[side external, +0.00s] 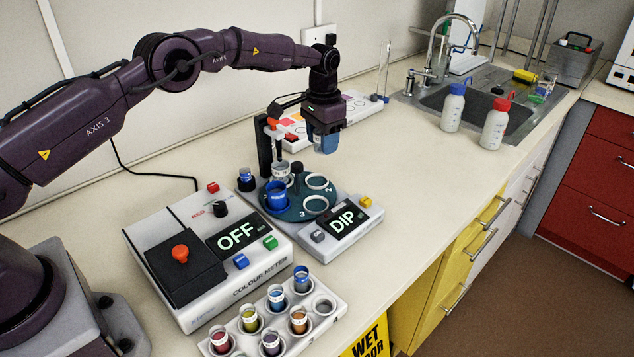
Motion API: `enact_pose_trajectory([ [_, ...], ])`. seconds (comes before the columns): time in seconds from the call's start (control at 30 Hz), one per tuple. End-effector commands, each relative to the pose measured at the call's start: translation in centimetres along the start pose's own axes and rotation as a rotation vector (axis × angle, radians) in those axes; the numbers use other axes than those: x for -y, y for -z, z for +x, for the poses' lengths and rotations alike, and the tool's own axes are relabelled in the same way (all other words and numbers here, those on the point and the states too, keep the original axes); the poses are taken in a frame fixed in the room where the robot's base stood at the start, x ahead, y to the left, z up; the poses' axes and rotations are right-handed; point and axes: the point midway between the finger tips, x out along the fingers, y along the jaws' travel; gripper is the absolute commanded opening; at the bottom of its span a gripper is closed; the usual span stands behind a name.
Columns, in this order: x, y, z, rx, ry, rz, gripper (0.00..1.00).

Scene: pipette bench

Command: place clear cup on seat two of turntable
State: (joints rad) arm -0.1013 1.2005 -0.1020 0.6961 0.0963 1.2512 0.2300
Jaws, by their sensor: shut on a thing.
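My gripper (325,129) points down above and slightly right of the turntable, shut on a translucent, bluish-looking cup (327,146). The cup hangs clear of the turntable, and its upper part is hidden by the gripper. The dark teal turntable (297,213) has numbered seats with white rings. The ring of seat two (317,181) at the right is empty, as is another ring (315,204) at the front right. A blue cup (277,196) sits in a left seat. A pale cup (281,170) stands at the back, under a dark upright post.
A colour meter (238,287) reading OFF stands left of the turntable, whose base has a DIP display (348,219). A rack (318,326) of coloured vials is in front. A small dark blue-topped vial (246,179) stands beside the turntable.

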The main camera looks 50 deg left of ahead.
Motion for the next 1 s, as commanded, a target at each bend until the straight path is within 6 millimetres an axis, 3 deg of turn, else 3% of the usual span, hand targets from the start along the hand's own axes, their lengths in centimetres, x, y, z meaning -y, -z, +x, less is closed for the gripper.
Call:
enact_pose_trajectory([
  [0.1,1.7,0.2,0.1,-0.002,0.001,-0.126,0.21],
  [0.23,2.5,0.2,0.6,0.000,0.000,-0.189,0.21],
  [0.5,2.6,0.2,5.3,0.000,0.001,-0.199,0.21],
  [0.87,2.6,0.2,9.6,-0.001,0.000,-0.197,0.21],
  [1.0,2.6,0.2,10.1,-0.003,0.001,-0.196,0.21],
])
